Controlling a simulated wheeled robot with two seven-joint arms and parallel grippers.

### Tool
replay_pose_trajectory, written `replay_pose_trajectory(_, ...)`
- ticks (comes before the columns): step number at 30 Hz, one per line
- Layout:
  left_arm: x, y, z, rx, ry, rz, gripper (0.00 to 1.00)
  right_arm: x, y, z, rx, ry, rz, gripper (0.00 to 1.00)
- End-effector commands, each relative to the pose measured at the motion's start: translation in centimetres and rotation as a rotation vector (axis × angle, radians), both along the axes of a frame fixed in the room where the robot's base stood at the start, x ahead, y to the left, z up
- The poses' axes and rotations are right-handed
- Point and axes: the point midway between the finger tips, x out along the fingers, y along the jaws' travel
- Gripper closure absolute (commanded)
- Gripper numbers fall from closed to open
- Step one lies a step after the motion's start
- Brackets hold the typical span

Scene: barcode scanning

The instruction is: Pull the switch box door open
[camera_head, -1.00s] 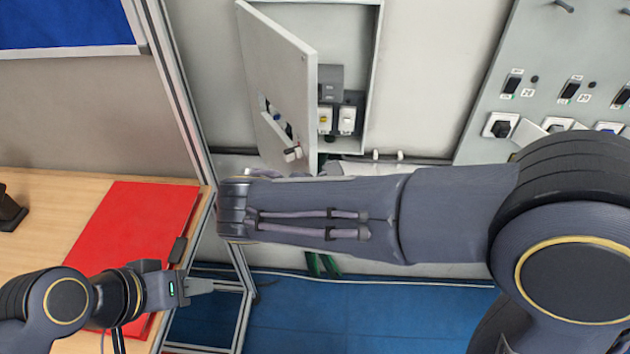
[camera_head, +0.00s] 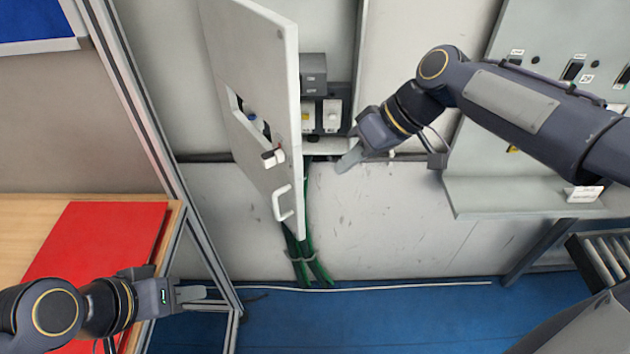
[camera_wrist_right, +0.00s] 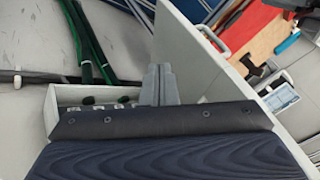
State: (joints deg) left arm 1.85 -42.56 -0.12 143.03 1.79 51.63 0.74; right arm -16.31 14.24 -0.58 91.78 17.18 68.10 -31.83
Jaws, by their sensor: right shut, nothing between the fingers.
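The switch box door (camera_head: 245,90) is a light grey panel. It stands swung well open to the left, with a white handle (camera_head: 282,203) low on its face and a small latch (camera_head: 272,157) above. Inside the box, grey and white switches (camera_head: 322,112) show. My right gripper (camera_head: 345,163) is shut and empty, at the box's lower right, apart from the door in the head view. In the right wrist view its fingers (camera_wrist_right: 158,82) are together beside the door (camera_wrist_right: 200,50). My left gripper (camera_head: 203,297) is at the lower left, away from the door; its finger gap is unclear.
A wooden table (camera_head: 30,215) with a red sheet (camera_head: 95,245) is at the left, beside a metal frame post (camera_head: 140,110). Green cables (camera_head: 305,255) hang below the box. A grey control panel (camera_head: 520,190) stands at the right.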

Motion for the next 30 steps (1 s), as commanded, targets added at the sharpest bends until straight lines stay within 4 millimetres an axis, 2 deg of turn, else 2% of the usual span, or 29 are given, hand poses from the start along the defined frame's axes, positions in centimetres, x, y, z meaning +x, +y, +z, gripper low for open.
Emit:
replay_pose_trajectory(6, 0.0, 0.0, 0.6, 0.0, 0.0, 0.0, 0.64, 0.0, 2.8, -3.8, -0.004, 0.004, 0.004, 1.0)
replay_pose_trajectory(8, 0.0, 0.0, 1.1, 0.0, 0.0, 0.0, 0.64, -0.7, 3.8, -3.2, -0.001, -0.001, 0.006, 1.0)
replay_pose_trajectory(15, 0.0, 0.0, 1.6, 0.0, 0.0, 0.0, 0.64, -2.0, 5.6, -3.4, -0.001, 0.0, 0.002, 1.0)
replay_pose_trajectory(30, 0.0, 0.0, 1.6, 0.0, 0.0, 0.0, 0.64, -2.3, 6.1, -3.5, -0.002, -0.002, 0.0, 1.0)
